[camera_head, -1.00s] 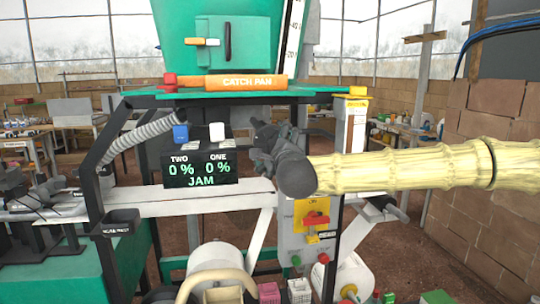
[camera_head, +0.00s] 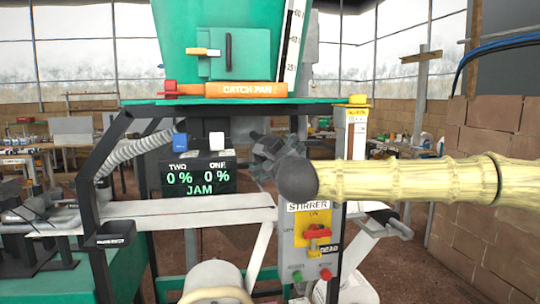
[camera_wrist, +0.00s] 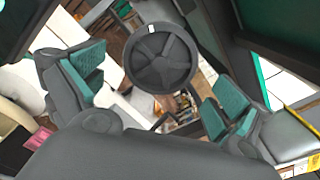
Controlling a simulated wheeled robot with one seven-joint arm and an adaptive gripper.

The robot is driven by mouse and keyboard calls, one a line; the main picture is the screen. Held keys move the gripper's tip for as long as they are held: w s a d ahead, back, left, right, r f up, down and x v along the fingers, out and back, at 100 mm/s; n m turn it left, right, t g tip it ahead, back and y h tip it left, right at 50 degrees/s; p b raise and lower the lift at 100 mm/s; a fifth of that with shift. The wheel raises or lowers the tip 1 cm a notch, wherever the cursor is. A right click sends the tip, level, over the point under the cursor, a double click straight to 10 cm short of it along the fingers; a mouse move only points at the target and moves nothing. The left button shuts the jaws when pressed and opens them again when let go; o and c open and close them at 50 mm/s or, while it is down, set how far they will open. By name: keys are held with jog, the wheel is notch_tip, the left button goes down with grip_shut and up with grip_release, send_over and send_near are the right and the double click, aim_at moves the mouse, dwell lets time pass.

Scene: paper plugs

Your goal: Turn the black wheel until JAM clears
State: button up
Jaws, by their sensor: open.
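The black wheel (camera_wrist: 159,62) shows in the wrist view as a round spoked disc with a small white mark on its upper rim. My gripper (camera_wrist: 152,98) is open, with a teal-padded finger on each side. The wheel lies beyond the fingers, between and above them in the picture; I cannot tell whether anything touches it. In the head view my gripper (camera_head: 262,148) is dark and in front of the machine, right of the display. The display (camera_head: 199,176) reads TWO 0 %, ONE 0 % and JAM in green. The wheel is not clearly visible in the head view.
A stirrer panel (camera_head: 310,240) with a red switch on yellow stands below my wrist. A white strip (camera_head: 180,213) crosses below the display. A block wall (camera_head: 490,240) is at right.

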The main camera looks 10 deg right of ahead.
aim_at(271, 152)
jog(key=shift+w, duration=0.15)
jog(key=shift+w, duration=1.85)
jog(key=c, duration=0.9)
jog(key=shift+r, duration=0.1)
